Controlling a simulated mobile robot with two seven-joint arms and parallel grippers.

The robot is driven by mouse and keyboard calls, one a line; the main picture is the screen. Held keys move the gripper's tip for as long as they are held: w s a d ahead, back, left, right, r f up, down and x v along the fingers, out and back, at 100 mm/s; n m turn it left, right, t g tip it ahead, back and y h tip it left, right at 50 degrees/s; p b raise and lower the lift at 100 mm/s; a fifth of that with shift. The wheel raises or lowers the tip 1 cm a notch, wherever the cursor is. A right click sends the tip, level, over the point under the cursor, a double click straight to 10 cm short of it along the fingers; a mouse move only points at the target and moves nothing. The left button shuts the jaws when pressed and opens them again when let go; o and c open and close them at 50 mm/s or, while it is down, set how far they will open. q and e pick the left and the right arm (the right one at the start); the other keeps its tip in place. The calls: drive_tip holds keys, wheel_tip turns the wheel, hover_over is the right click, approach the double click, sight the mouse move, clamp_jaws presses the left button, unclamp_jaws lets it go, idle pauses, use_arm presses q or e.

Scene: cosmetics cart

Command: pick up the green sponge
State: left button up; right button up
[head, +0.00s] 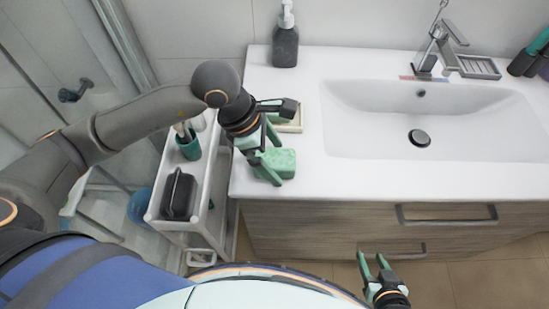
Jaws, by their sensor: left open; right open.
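The green sponge (281,161) lies on the white counter near its left front edge. My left gripper (272,157) is over the counter at the sponge's left side, with its green fingers spread. One finger reaches down along the sponge's left front, and the other is behind it. I cannot tell whether the fingers touch the sponge. My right gripper (372,265) is open and empty, low in front of the vanity drawers.
A grey soap dispenser (285,42) and a light tray (290,120) stand behind the sponge. The basin (440,118) is to the right. A white cart (206,175) holds a teal cup (188,144) and a black case (179,194) at the left.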

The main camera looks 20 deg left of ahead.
use_arm(q)
drive_tip(key=shift+f, duration=0.15)
drive_tip(key=c, duration=1.4)
